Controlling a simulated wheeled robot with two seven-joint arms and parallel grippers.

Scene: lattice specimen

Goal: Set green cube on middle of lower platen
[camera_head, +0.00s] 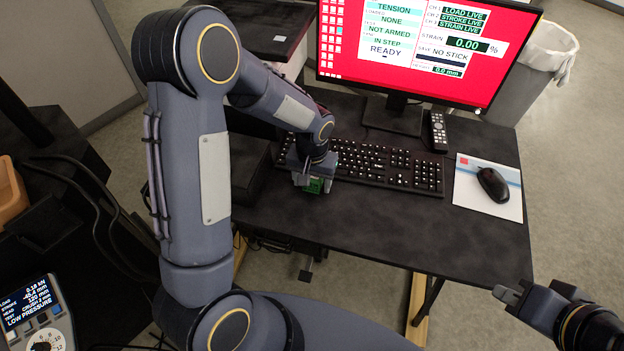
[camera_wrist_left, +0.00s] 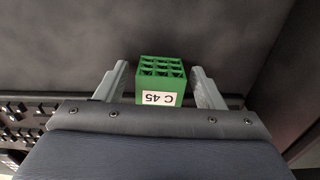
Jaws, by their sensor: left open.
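The green cube (camera_wrist_left: 160,80) is a lattice block with a white label reading "C 45" on one face. My left gripper (camera_wrist_left: 160,72) is open, with one finger on each side of the cube; narrow gaps show between fingers and cube. In the head view the left gripper (camera_head: 312,182) hides most of the cube. My right gripper (camera_head: 511,295) is at the lower right, away from the desk. I cannot make out the lower platen.
The keyboard (camera_head: 385,164) lies beside my left gripper. A monitor (camera_head: 420,45) stands behind it, with a remote (camera_head: 438,132) and a mouse (camera_head: 493,184) on a pad to the right. A control panel (camera_head: 38,318) sits at the lower left. The desk's front right is clear.

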